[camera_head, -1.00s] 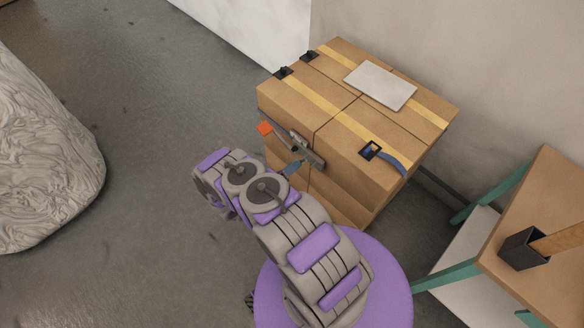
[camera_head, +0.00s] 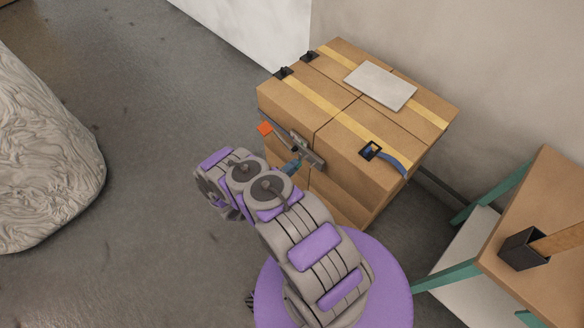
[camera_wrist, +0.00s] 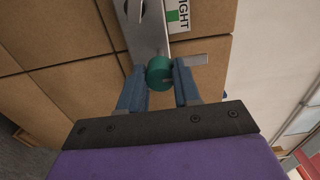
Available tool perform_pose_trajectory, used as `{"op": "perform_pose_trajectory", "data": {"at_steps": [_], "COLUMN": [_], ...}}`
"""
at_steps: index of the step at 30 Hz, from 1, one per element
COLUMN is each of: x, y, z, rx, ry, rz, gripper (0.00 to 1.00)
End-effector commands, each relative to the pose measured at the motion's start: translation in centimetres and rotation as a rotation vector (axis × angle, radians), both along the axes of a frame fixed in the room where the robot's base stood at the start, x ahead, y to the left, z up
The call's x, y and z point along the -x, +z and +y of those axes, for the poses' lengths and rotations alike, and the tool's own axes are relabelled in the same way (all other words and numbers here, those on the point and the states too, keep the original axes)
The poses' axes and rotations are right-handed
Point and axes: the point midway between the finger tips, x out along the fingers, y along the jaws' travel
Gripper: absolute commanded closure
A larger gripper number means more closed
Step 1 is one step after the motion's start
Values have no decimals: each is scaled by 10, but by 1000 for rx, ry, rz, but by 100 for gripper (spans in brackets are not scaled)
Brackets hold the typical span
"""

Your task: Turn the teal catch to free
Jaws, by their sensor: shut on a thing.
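The teal catch (camera_wrist: 159,73) is a round knob with a grey lever (camera_wrist: 190,60) pointing right in the wrist view. It sits at the near end of a grey metal plate (camera_wrist: 150,32) on the cardboard boxes' side. My gripper (camera_wrist: 160,82) is shut on the teal catch, with one blue-grey finger on each side of it. In the head view the metal plate (camera_head: 308,151) shows on the front of the box stack, and my gripper (camera_head: 293,167) is at its lower edge. The catch is mostly hidden there by my arm.
The box stack (camera_head: 340,188) has yellow straps, a grey panel (camera_head: 380,85) and a blue strap with a black buckle (camera_head: 370,151) on top. An orange tab (camera_head: 265,129) sticks out at its left. A table (camera_head: 545,215) stands at right. The floor at left is clear up to a wrapped bundle (camera_head: 45,160).

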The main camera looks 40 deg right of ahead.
Motion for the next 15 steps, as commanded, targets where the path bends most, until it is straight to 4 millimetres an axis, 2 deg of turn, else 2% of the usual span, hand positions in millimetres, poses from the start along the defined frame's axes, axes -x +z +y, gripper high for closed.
{"op": "perform_pose_trajectory", "data": {"at_steps": [11,12,15], "x": [-4,-4,-3], "y": [-2,-2,-1], "z": [2,2,2], "rx": [-6,-6,-5], "ry": [12,12,9], "rz": [0,1,1], "gripper": [98,65,55]}}
